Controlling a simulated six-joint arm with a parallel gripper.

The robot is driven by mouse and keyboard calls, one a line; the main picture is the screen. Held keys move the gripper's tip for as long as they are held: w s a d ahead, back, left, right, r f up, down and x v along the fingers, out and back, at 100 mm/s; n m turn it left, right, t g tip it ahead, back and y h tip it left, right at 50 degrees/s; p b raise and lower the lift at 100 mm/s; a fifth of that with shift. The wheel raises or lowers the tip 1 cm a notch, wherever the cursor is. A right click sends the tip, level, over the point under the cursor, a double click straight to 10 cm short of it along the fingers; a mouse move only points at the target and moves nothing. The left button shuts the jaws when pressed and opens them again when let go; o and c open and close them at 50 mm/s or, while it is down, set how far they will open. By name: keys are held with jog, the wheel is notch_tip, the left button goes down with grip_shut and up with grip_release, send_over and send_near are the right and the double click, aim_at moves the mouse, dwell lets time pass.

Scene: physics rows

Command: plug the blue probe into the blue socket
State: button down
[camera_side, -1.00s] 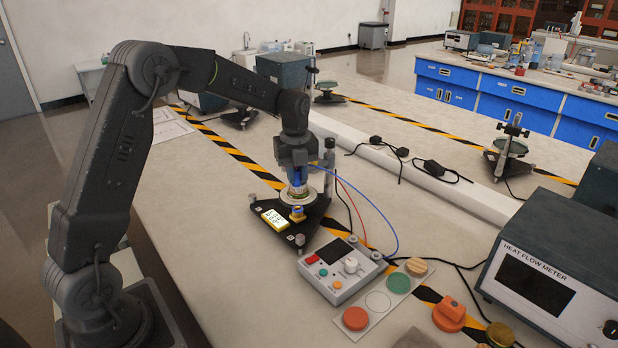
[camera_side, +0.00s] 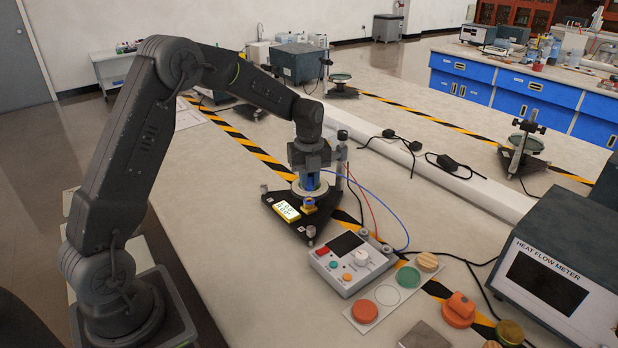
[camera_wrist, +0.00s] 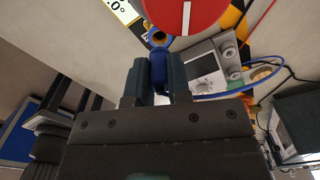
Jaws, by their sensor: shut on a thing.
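My gripper (camera_wrist: 160,72) is shut on the blue probe (camera_wrist: 158,66), which sits between the two fingers in the wrist view. In the side view my gripper (camera_side: 310,172) is above the black three-cornered stand, with a little of the blue probe (camera_side: 309,183) showing below it. The blue socket (camera_wrist: 160,36) shows as a blue-rimmed ring just beyond the probe's tip. In the side view it is on a small yellow block (camera_side: 308,206) at the stand's front. I cannot tell whether the tip touches the socket. A blue cable (camera_side: 391,210) curves away to the right.
A red disc (camera_wrist: 185,12) with a white line fills the top of the wrist view. Bare table lies left of the stand.

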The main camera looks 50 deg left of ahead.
aim_at(309, 187)
jog(key=shift+f, duration=1.65)
dwell(1.6)
jog(key=c, duration=0.7)
grip_release()
jog(key=shift+c, duration=0.2)
jog(key=shift+r, duration=0.1)
jog(key=shift+r, duration=3.7)
jog(key=s+d+r+n+t, duration=0.1)
jog(key=s+d+r+n, duration=0.4)
jog(key=s+r, duration=0.15)
jog(key=s+d+r+n+t, duration=0.2)
jog(key=s+d+n, duration=0.2)
jog(key=s+n, duration=0.4)
jog(key=s+d+r+n+t, duration=0.2)
jog(key=s+d+n, duration=0.3)
jog(key=s+n, duration=0.4)
jog(key=s, duration=0.3)
jog(key=shift+s+r+t, duration=0.2)
jog(key=shift+r+t, duration=0.1)
